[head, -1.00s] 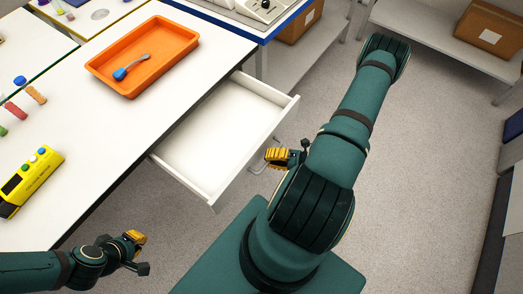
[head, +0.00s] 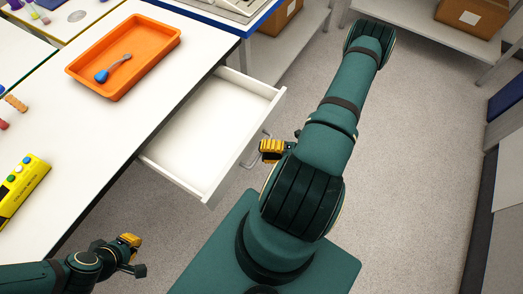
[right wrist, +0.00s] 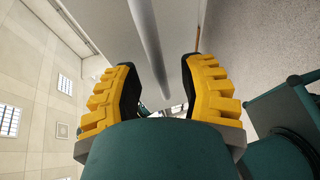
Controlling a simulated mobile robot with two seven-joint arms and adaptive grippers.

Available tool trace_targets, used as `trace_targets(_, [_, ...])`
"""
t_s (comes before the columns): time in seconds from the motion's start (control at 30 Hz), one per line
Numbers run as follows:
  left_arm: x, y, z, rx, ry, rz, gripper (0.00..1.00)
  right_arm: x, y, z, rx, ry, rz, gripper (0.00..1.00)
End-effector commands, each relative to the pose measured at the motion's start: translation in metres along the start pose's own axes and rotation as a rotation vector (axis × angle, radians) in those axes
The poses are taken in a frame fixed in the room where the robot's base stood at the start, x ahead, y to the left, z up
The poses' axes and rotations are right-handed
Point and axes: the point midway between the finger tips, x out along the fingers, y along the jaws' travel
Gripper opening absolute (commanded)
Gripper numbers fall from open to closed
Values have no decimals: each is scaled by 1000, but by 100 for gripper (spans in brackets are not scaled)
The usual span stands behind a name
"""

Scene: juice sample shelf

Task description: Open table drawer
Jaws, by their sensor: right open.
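The white table drawer (head: 205,135) is pulled out from under the white table in the head view, its empty inside showing. Its thin grey handle (head: 254,161) is on the front. My right gripper (head: 272,151) is at the handle, partly hidden by my own arm. In the right wrist view my right gripper's (right wrist: 160,100) yellow fingers are apart, with the grey handle bar (right wrist: 148,40) running between them; I cannot tell whether they touch it. My left gripper (head: 133,255) is over the floor by the table's near edge, away from the drawer; its finger gap is unclear.
On the white table (head: 85,140) are an orange tray (head: 165,57) with a blue-handled spoon (head: 110,70) and a yellow device (head: 22,188). Cardboard boxes (head: 470,15) stand on shelves at the back. The floor (head: 410,130) to the right is clear.

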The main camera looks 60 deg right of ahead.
Motion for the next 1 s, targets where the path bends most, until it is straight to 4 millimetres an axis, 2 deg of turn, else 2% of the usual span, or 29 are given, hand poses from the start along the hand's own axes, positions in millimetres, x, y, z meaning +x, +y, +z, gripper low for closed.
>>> trace_targets(0.3, [0, 0, 0, 0, 0, 0, 0, -65, -1, 0, -2, -3, -4, 41])
trace_targets(0.5, [0, 0, 0, 0, 0, 0, 0, -94, 0, 0, -1, -2, -2, 41])
trace_targets(0.7, [0, 0, 0, 0, 0, 0, 0, -105, 0, 0, 0, 0, 0, 41])
trace_targets(1.0, [0, 0, 0, 0, 0, 0, 0, -106, 0, -1, 0, 0, 0, 41])
